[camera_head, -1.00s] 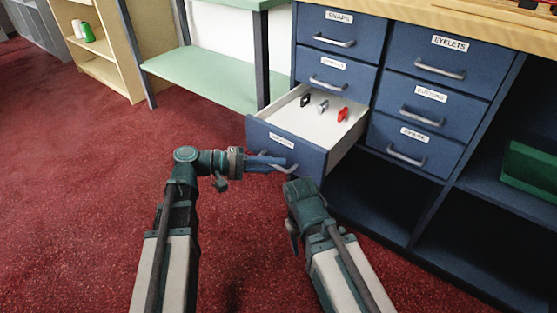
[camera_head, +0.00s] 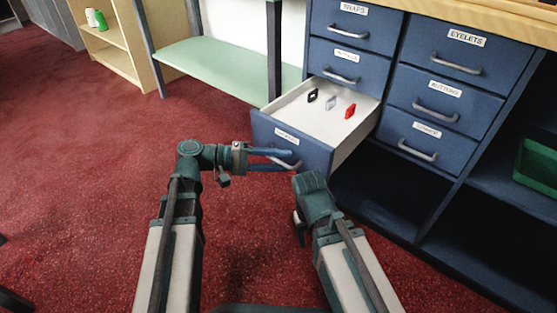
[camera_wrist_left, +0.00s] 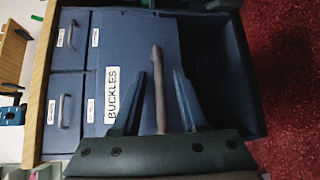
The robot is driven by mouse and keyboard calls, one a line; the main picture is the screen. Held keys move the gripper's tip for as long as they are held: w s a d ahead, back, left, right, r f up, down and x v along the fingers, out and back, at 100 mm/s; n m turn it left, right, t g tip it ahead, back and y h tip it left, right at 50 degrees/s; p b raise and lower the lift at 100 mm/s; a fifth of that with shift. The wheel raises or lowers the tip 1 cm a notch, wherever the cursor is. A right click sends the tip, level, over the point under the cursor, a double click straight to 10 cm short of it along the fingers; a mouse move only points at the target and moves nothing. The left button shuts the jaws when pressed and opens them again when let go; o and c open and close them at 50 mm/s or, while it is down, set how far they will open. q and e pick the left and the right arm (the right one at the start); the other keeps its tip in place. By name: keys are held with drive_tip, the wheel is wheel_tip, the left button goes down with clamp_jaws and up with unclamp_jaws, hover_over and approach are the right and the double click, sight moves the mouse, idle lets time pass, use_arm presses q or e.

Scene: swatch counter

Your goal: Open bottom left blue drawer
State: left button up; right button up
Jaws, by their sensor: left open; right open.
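The blue bottom left drawer (camera_head: 262,131) stands well out from the cabinet, its white inside showing. Its front, labelled BUCKLES, fills much of the left wrist view (camera_wrist_left: 98,150). My left gripper (camera_head: 290,160) is open at the drawer front. In the left wrist view, the grey bar handle (camera_wrist_left: 158,88) lies between its two spread fingers (camera_wrist_left: 159,75), with a gap on each side. My right arm's end (camera_head: 315,187) is just below and right of the drawer front, away from any handle. Its fingers are hard to make out in the head view.
A black, a grey and a red buckle (camera_head: 350,111) lie in the drawer. Closed drawers (camera_head: 432,104) are above and to the right. Open dark shelves with a green bin (camera_head: 537,168) are at right. Red carpet lies clear in front.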

use_arm(q)
drive_tip(key=s+a+r+p, duration=0.2)
drive_tip(key=a, duration=1.1)
drive_tip(key=shift+a, duration=0.25)
drive_tip(key=shift+d, duration=0.1)
drive_tip(key=s+d+f+m+g+y+p, duration=0.4)
drive_tip(key=s+d+y+p, duration=0.4)
drive_tip(key=d+y+p, duration=0.45)
wheel_tip(320, 180, up, 41)
drive_tip(key=s+a+m+t+y+p, duration=0.1)
drive_tip(key=m+y+p, duration=0.2)
drive_tip(key=p, duration=4)
drive_tip(key=shift+s+a+t+y, duration=0.2)
drive_tip(key=shift+t+y, duration=0.1)
drive_tip(key=shift+y, duration=0.65)
